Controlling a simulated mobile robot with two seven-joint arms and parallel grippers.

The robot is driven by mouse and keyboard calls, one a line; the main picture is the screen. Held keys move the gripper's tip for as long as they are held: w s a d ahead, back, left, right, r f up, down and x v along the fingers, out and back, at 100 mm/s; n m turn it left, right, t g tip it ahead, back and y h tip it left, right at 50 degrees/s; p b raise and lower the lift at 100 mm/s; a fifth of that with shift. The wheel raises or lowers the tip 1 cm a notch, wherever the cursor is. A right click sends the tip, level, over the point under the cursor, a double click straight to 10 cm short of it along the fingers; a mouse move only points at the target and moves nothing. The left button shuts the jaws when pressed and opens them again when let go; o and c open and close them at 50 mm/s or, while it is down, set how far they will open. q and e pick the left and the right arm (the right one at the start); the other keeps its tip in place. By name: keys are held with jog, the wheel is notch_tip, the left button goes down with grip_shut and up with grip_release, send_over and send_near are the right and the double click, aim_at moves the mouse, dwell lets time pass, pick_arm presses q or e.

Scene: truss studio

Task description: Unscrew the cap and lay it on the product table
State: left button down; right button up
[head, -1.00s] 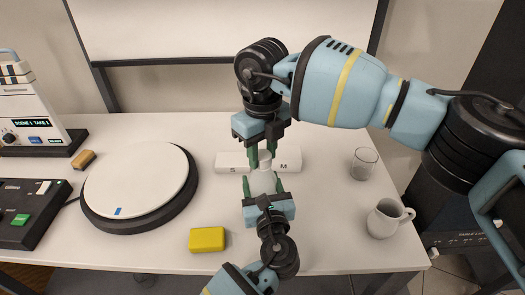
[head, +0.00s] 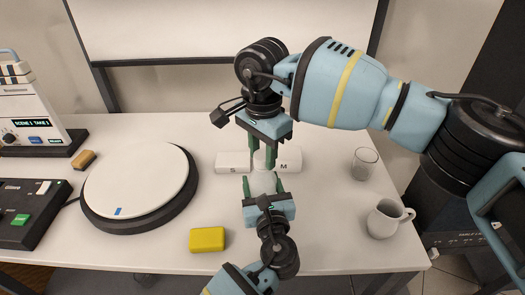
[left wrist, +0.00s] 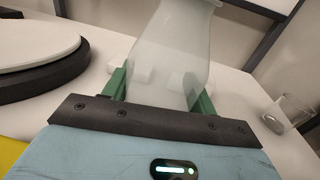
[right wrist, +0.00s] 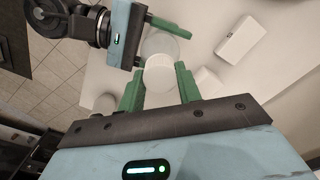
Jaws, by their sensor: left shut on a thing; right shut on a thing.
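My left gripper (head: 263,184) is shut on a pale translucent bottle (left wrist: 168,58) and holds it upright above the table, seen large in the left wrist view. My right gripper (head: 264,158) reaches down from above and is shut on the white ribbed cap (right wrist: 159,76), seen between its green fingers in the right wrist view. The bottle's body shows just beyond the cap in that view. The fingers mostly hide cap and bottle in the head view. I cannot tell whether cap and bottle still touch. A round white-topped turntable (head: 140,185) stands at left.
White blocks marked S (head: 232,162) and M (head: 289,159) lie behind the grippers. A yellow block (head: 207,239) lies front left of the left gripper. A glass (head: 364,163) and white jug (head: 384,218) stand at right. The turntable's top is mostly clear.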

aim_at(263, 155)
jog(key=n, duration=0.9)
jog(key=shift+r, duration=0.2)
dwell(0.3)
jog(key=shift+r, duration=0.75)
jog(key=shift+r, duration=0.25)
jog(key=shift+r, duration=1.95)
pick_arm(q)
jog(key=shift+c, duration=1.9)
grip_release()
